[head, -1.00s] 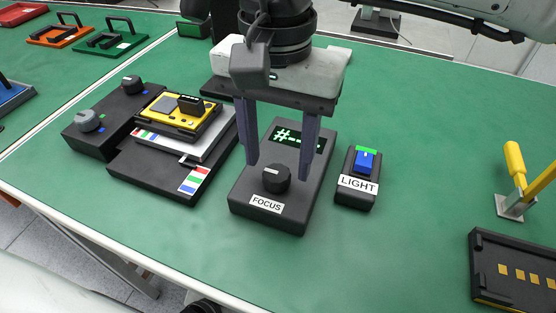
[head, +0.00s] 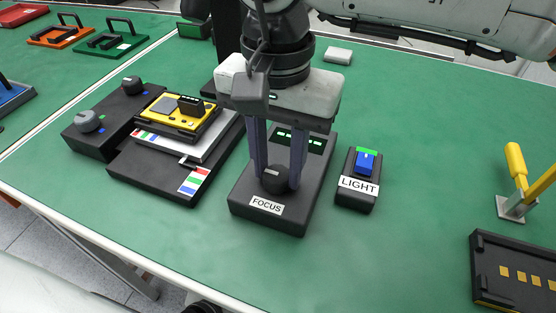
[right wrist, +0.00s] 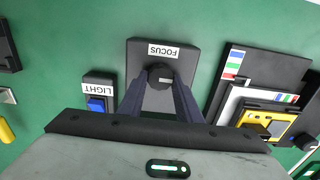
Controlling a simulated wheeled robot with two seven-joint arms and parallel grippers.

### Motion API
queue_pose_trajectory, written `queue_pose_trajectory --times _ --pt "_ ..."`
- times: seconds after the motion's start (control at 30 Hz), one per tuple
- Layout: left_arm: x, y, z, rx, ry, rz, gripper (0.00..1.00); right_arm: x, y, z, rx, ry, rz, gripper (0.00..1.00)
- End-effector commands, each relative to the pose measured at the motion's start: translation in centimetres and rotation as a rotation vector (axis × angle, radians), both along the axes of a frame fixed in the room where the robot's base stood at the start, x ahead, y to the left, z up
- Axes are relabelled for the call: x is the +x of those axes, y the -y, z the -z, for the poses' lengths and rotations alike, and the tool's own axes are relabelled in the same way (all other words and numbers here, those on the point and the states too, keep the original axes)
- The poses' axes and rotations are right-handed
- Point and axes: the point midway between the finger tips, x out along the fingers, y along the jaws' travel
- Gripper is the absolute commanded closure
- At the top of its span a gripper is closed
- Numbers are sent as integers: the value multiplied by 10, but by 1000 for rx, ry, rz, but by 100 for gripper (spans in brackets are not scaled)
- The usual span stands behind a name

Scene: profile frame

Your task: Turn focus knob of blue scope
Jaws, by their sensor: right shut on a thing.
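The black focus knob (head: 273,180) sits on a dark box (head: 262,225) with a white FOCUS label (head: 266,205). My right gripper (head: 279,177) points down, with its two fingers shut on the knob from left and right. The right wrist view also shows the knob (right wrist: 160,76) between the fingertips. A display (head: 301,141) with green marks on the box is partly hidden by the fingers. A dark column (head: 228,35) stands behind my gripper; I cannot tell a blue scope body. My left gripper is not in view.
A LIGHT box (head: 357,197) with a blue switch (head: 367,162) stands just right. Left are a stage (head: 150,170) bearing a yellow device (head: 168,112) and a two-knob box (head: 108,108). A black tray (head: 495,290) lies at right. The front middle green table (head: 390,265) is clear.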

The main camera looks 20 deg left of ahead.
Motion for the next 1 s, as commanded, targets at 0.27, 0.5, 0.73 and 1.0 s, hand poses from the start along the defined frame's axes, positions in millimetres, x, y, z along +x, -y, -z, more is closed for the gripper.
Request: queue_pose_trajectory --times 0.27,0.5,0.73,1.0 --pt "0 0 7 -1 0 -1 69 0 1 1 0 -1 130 91" --pt "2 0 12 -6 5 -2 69 0 2 1 1 -1 340 91" --pt "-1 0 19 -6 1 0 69 -1 2 1 1 0 559 91" --pt "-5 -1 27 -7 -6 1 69 -1 3 1 1 0 815 91"
